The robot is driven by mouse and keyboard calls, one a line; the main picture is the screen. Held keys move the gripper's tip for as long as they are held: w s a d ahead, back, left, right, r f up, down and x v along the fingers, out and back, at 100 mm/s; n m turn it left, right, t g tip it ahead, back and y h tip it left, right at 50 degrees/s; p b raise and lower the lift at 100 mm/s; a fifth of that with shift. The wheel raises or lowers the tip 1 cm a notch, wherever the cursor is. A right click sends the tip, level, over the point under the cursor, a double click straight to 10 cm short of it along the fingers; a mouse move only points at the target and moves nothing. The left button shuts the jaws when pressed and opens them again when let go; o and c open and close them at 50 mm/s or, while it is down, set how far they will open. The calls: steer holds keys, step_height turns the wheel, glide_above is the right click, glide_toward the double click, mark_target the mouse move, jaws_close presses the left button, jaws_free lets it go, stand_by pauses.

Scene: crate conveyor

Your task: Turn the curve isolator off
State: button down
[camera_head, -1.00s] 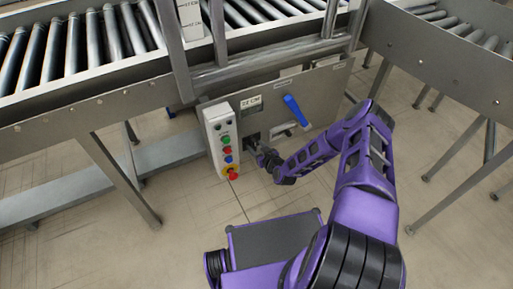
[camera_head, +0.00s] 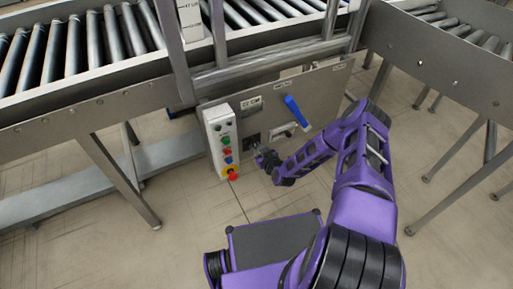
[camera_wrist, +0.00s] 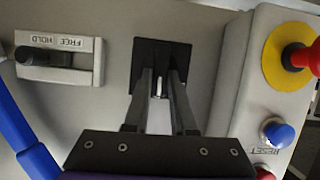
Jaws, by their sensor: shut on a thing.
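The curve isolator is a black square plate (camera_wrist: 179,52) on the grey panel in the wrist view; it also shows as a small dark square (camera_head: 252,140) in the head view. A narrow pale strip of its handle (camera_wrist: 158,86) shows between my fingers. My gripper (camera_wrist: 160,77) is shut on this handle, with a finger on each side and the tips over the plate. In the head view my gripper (camera_head: 259,152) is at the lower part of the panel. The fingers hide much of the handle, and I cannot read its on/off position.
A control box (camera_head: 211,128) with coloured buttons and a red emergency stop (camera_wrist: 314,58) stands close beside the isolator. On the other side are a FREE/HOLD slider (camera_wrist: 52,58) and a blue lever (camera_head: 296,112). Roller conveyors (camera_head: 90,45) run above; the floor in front is clear.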

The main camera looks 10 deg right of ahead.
steer(key=shift+s+a+f+n+t+h, duration=0.2)
steer(key=shift+n+t+h, duration=0.65)
steer(key=shift+n, duration=1.3)
steer(key=shift+w+a+f+n+t+h, duration=0.1)
steer(key=shift+a+f+n+t+h, duration=0.45)
steer(key=shift+n, duration=1.65)
steer(key=shift+s+n+t+h, duration=0.1)
steer(key=shift+n+t+h, duration=0.7)
steer(key=shift+n+h, duration=1)
steer(key=shift+n+y, duration=0.3)
steer(key=shift+n, duration=0.25)
steer(key=c, duration=0.7)
jaws_free()
steer(key=shift+c, duration=0.2)
